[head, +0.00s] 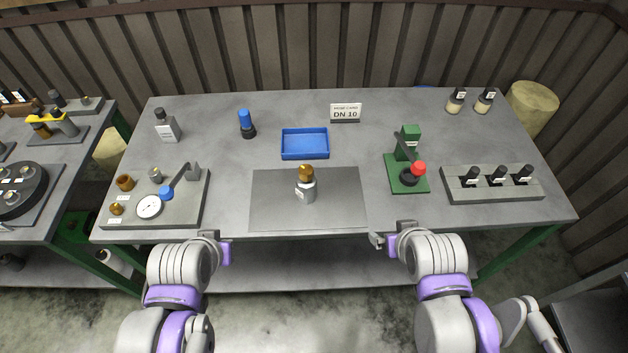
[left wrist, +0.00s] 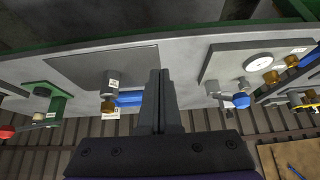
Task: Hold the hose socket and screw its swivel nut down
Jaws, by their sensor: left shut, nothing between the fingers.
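A grey metal cylinder with a white label (head: 307,191) stands upright on the dark mat (head: 265,212) at the middle of the table. A brass piece (head: 306,171) sits on its top; I cannot tell which part is the hose socket and which the swivel nut. The brass piece also shows in the left wrist view (left wrist: 107,106). My left gripper (head: 212,236) is at the table's front edge, left of the mat. Its fingers (left wrist: 158,75) are together and empty, apart from the cylinder. My right gripper (head: 377,240) is at the front edge, right of the mat, touching nothing visible; its opening is unclear.
A gauge fixture with a blue-knobbed lever (head: 190,213) stands at left. A blue tray (head: 305,157) lies behind the mat. A green press with a red knob (head: 408,185) and a grey rack (head: 495,193) with several black-topped parts stand at right. The mat around the cylinder is clear.

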